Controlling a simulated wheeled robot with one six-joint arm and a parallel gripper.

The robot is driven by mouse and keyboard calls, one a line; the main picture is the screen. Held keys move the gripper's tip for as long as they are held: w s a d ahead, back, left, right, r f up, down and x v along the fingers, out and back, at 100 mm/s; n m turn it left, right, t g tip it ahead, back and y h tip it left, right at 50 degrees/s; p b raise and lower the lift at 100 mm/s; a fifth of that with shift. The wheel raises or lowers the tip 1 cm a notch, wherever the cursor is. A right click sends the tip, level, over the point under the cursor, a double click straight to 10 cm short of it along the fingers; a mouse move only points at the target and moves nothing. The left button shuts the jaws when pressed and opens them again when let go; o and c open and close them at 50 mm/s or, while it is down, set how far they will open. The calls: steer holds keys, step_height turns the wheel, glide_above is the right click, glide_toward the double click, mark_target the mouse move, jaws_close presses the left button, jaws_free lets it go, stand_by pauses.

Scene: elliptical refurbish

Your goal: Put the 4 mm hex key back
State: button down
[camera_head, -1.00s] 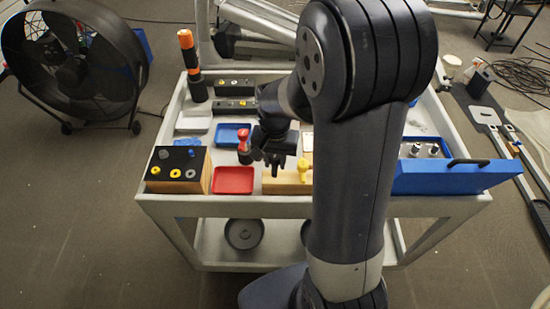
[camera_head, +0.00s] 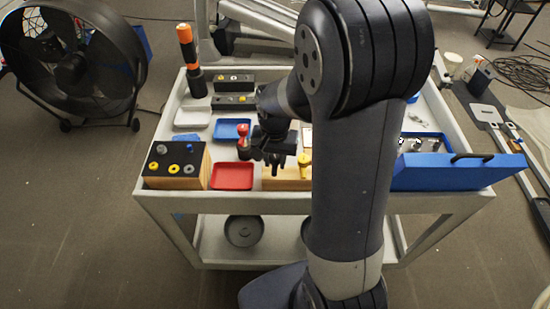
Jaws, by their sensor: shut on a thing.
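My gripper (camera_head: 274,163) is dark, points down and looks closed over the near middle of the cart, at the left part of a pale wooden block (camera_head: 287,183). The 4 mm hex key cannot be picked out; whatever is between the fingers is too small and dark to make out. A yellow-handled tool (camera_head: 304,161) stands at the block's right part, beside my arm. Whether the fingertips touch the block cannot be told. My arm hides the cart's middle right.
On the grey cart (camera_head: 240,203) are a red tray (camera_head: 233,177), a blue tray (camera_head: 231,121), a red-topped tool (camera_head: 243,131), and a black-topped box (camera_head: 176,153) with knobs. An orange-black cylinder (camera_head: 189,55) stands at the back left. An open blue case (camera_head: 455,174) lies right.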

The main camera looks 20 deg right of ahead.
steer(key=shift+f, duration=0.1)
steer(key=shift+f+b, duration=0.4)
steer(key=c, duration=1.1)
jaws_free()
steer(key=shift+o, duration=0.2)
steer(key=shift+r, duration=0.15)
step_height(320, 180, up, 10)
steer(key=shift+r, duration=0.25)
